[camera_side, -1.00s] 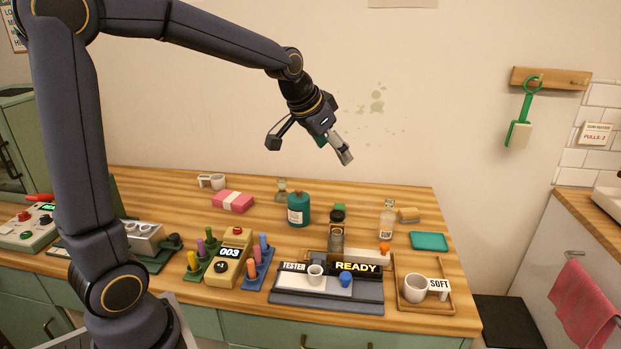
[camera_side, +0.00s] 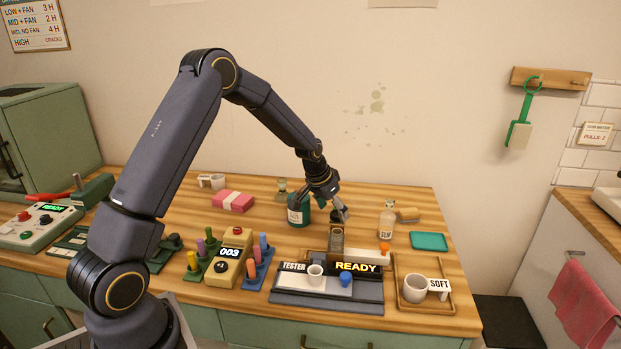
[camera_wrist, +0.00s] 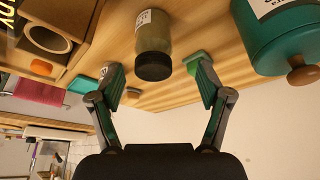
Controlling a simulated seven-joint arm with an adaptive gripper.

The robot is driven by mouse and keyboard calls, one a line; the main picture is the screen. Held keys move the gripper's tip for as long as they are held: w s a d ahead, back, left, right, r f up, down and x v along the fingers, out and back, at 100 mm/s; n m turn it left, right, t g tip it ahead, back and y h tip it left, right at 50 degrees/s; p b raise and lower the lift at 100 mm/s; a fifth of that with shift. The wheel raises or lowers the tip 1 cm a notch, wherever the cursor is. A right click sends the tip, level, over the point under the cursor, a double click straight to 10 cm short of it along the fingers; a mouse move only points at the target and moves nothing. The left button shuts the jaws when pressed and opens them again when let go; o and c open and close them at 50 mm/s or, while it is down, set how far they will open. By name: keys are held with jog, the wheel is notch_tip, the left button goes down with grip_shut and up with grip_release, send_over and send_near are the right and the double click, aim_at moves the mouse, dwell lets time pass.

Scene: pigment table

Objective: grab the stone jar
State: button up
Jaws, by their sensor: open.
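The likely stone jar (camera_side: 336,239) is a glass jar with grey-brown contents and a black lid, upright on the table behind the tester; its label is not readable. My gripper (camera_side: 338,213) is at its lid height in the side view and partly hides its top. In the wrist view the jar (camera_wrist: 153,35) appears upside down, its lid between the two open fingers of my gripper (camera_wrist: 159,78). Gaps show on both sides, and nothing is held.
A teal canister (camera_side: 298,214) with a wooden knob stands left of the jar. A clear bottle (camera_side: 387,225) and an orange stopper (camera_side: 384,247) are to its right. The tester (camera_side: 315,295), reading READY, lies in front. A wooden tray (camera_side: 447,303) holds a grey cup (camera_side: 414,290).

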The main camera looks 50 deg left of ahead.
aim_at(337, 223)
jog(key=x, duration=0.5)
jog(key=shift+s+d+f, duration=0.25)
jog(key=shift+d+f, duration=0.15)
jog(key=c, duration=1.3)
